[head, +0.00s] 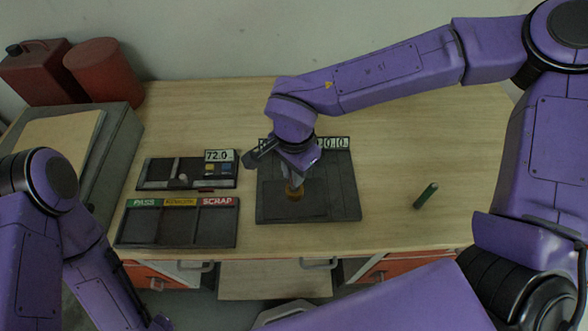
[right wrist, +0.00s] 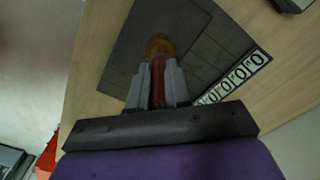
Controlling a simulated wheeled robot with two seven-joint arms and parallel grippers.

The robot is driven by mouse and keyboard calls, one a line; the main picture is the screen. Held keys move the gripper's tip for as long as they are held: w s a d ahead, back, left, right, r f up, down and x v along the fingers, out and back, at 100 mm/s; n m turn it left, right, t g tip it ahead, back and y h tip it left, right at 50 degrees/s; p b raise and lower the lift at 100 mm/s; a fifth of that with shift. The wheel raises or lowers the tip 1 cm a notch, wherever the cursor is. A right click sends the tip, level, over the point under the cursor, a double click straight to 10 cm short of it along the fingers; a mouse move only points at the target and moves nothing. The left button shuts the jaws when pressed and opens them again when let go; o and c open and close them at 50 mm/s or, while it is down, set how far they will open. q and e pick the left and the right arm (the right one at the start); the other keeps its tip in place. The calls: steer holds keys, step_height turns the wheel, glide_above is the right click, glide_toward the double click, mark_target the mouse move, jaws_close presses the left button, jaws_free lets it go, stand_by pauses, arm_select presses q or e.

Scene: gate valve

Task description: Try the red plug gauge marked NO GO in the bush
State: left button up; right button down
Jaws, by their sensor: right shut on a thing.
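My right gripper (head: 293,181) is shut on the red plug gauge, low over the dark mat (head: 340,205). The red gauge (right wrist: 158,82) shows between the two grey fingers in the right wrist view (right wrist: 157,88). Its far end meets the brass-coloured bush (right wrist: 160,45); I cannot tell how far, if at all, it is inside. In the head view the bush (head: 294,194) is on the mat, right under the fingertips. The NO GO marking cannot be read. My left arm shows at lower left, but its gripper does not.
A PASS/SCRAP tray (head: 178,240) and a tray with small parts (head: 150,183) lie left of the mat. Red canisters (head: 92,68) stand at back left.

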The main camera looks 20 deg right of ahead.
steer(key=shift+r, duration=0.4)
steer(key=shift+r, duration=3)
